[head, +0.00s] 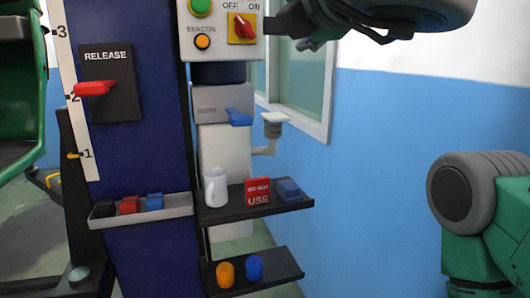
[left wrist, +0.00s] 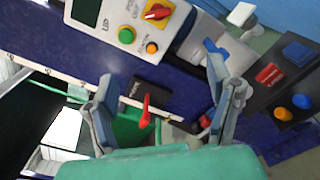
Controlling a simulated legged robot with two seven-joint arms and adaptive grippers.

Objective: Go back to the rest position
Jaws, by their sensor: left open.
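My left gripper (left wrist: 165,112) shows in the left wrist view with its two grey-blue fingers spread wide and nothing held between them. Behind the gap are the blue column and the red release lever (left wrist: 146,110), at a distance I cannot judge. The left gripper is outside the head view. My right gripper (head: 302,30) is a dark shape at the top of the head view, beside the control box (head: 222,50). It is partly cut off by the top edge, and its jaw opening is unclear.
A blue column (head: 140,165) carries the red release lever (head: 93,88) and a narrow tray (head: 140,210). A green seat (head: 22,110) is at left. The blue wall (head: 370,150) is at right.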

